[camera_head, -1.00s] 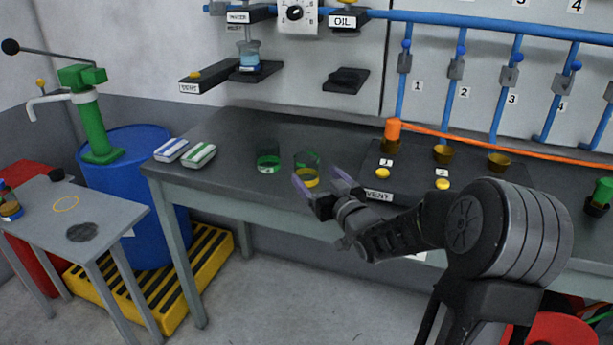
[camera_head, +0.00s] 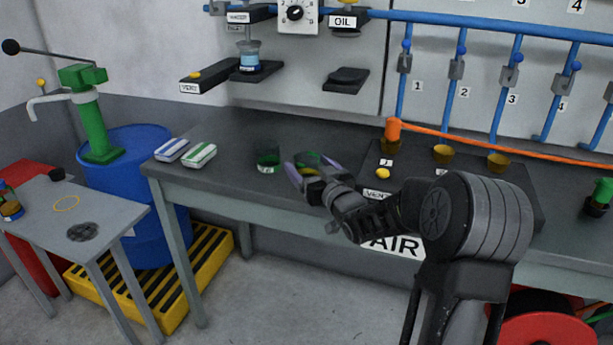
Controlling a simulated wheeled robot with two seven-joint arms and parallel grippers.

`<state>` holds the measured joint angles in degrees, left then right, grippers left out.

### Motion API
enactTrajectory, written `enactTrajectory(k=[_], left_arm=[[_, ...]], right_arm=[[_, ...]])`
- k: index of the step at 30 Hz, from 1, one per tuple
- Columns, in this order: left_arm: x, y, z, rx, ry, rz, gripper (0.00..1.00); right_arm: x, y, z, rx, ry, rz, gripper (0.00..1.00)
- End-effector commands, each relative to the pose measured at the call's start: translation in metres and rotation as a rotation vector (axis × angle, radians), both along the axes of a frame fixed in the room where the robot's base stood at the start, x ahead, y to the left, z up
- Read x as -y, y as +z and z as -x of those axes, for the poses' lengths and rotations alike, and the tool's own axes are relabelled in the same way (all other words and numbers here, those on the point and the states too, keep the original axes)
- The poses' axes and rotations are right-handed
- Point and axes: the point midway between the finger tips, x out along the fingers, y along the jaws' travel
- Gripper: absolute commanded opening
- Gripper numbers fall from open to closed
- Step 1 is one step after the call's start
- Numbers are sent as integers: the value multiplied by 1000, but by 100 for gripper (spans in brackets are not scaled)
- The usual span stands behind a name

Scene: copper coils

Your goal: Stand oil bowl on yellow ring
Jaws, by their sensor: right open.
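The oil bowl (camera_head: 308,160), a small clear bowl with a green tint and yellow liquid, stands on the dark bench near its front edge. My right gripper (camera_head: 310,167) is open, with its purple-grey fingers to the left and right of the bowl. The gripper's body hides the bowl's lower part, and I cannot tell whether the fingers touch it. The yellow ring (camera_head: 66,203) is a thin outline on the grey side table at the left, with nothing on it. My left gripper is out of view.
A green-tinted bowl (camera_head: 268,159) stands just left of the oil bowl. Green and blue striped packs (camera_head: 200,155) lie at the bench's left end. The side table (camera_head: 110,205) also carries a dark round grate (camera_head: 83,232) and a small jar (camera_head: 11,210).

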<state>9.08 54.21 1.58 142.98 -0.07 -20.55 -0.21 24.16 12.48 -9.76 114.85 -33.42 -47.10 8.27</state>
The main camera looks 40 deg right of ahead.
Motion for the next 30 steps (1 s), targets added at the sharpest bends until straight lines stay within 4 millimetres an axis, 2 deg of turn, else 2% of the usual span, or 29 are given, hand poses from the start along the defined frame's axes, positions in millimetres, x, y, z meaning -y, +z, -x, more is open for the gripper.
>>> enactTrajectory(k=[7, 30], left_arm=[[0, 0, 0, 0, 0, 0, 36], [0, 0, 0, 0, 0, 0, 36]], right_arm=[[0, 0, 0, 0, 0, 0, 79], [0, 0, 0, 0, 0, 0, 16]])
